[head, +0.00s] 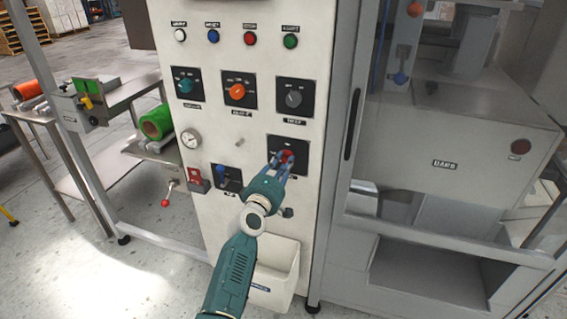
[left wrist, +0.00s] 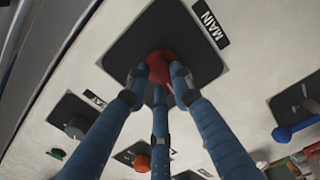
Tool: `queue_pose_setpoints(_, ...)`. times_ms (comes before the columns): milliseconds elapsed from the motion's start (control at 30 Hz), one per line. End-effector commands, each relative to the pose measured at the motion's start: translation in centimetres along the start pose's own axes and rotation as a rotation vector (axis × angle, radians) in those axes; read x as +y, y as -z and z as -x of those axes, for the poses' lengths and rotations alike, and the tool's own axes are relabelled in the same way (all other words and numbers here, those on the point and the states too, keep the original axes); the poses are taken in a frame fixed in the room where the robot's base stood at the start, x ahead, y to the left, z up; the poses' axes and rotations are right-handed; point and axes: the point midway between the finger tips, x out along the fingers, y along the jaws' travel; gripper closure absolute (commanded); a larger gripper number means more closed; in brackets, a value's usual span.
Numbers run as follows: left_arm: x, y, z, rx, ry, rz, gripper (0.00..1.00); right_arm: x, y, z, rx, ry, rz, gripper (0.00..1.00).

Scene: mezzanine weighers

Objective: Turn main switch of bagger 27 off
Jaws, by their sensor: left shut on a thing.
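The main switch is a red knob (head: 287,154) on a square black plate (head: 301,143) on the front of the cream control cabinet. The left wrist view shows the red knob (left wrist: 159,66) on its black plate (left wrist: 190,25), beside a label reading MAIN (left wrist: 210,24). My left gripper (head: 283,160) is shut on this knob; its blue fingers (left wrist: 160,85) close around it in the wrist view. The fingers cover part of the knob, so I cannot tell which way it points. My right gripper is in neither view.
Above are a grey knob (head: 294,98), an orange knob (head: 237,91), a teal knob (head: 184,86) and a row of coloured buttons. A blue-handled switch (head: 221,174) and gauge (head: 191,139) lie left. A glazed enclosure (head: 450,150) stands right; a white bin (head: 276,275) hangs below.

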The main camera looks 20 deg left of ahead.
Motion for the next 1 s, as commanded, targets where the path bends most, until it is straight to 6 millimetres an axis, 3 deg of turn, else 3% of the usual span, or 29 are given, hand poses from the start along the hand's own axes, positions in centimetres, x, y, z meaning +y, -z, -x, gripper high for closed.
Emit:
queue_pose_setpoints(400,-0.12,0.07,0.02,-0.001,0.002,0.183,1.00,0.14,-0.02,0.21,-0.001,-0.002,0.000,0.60)
queue_pose_setpoints(933,-0.15,0.06,0.02,-0.001,0.002,0.207,1.00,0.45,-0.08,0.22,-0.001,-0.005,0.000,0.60)
queue_pose_setpoints(967,-0.15,0.06,0.02,-0.001,0.002,0.207,0.76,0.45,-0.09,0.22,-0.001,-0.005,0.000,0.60)
queue_pose_setpoints(1000,-0.15,0.06,0.02,-0.001,0.002,0.207,0.68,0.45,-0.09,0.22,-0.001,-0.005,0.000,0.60)
